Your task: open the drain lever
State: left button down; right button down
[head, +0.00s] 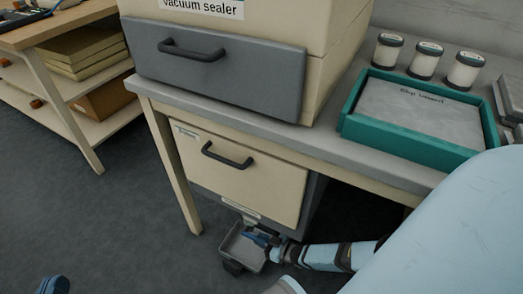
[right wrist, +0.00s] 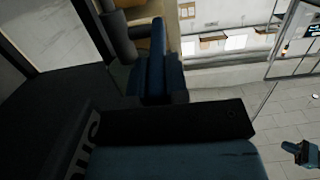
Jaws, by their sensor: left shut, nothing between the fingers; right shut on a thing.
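My right gripper (head: 258,239) reaches in low under the vacuum sealer's bench, at the lower front of the beige cabinet (head: 240,185). It is shut on a dark part, which I take to be the drain lever; in the head view the gripper mostly hides it. In the right wrist view a dark grey bar (right wrist: 118,38), likely the lever, stands against the blue fingers (right wrist: 150,65). A small grey tray (head: 234,246) sits just below and left of this gripper. My left gripper (head: 55,286) is shut and empty at the bottom left edge, partly cut off.
The bench (head: 345,146) overhangs the cabinet, with a leg (head: 172,165) on the left. On it stand the vacuum sealer (head: 300,30), a teal tray (head: 352,122) and several jars (head: 425,60). A wooden shelf (head: 60,95) stands at left. Floor (head: 110,220) between is clear.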

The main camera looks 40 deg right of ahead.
jog(key=shift+w+r+g+p, duration=0.1)
jog(key=shift+r+g+p, duration=0.45)
jog(key=shift+p, duration=0.15)
pick_arm(q)
jog(key=shift+s+d+n+g+y, duration=0.3)
jog(key=shift+s+d+n+g, duration=0.1)
jog(key=shift+s+n, duration=0.25)
pick_arm(e)
jog(key=shift+f+h, duration=0.15)
jog(key=shift+h, duration=0.25)
jog(key=c, duration=1.1)
grip_release()
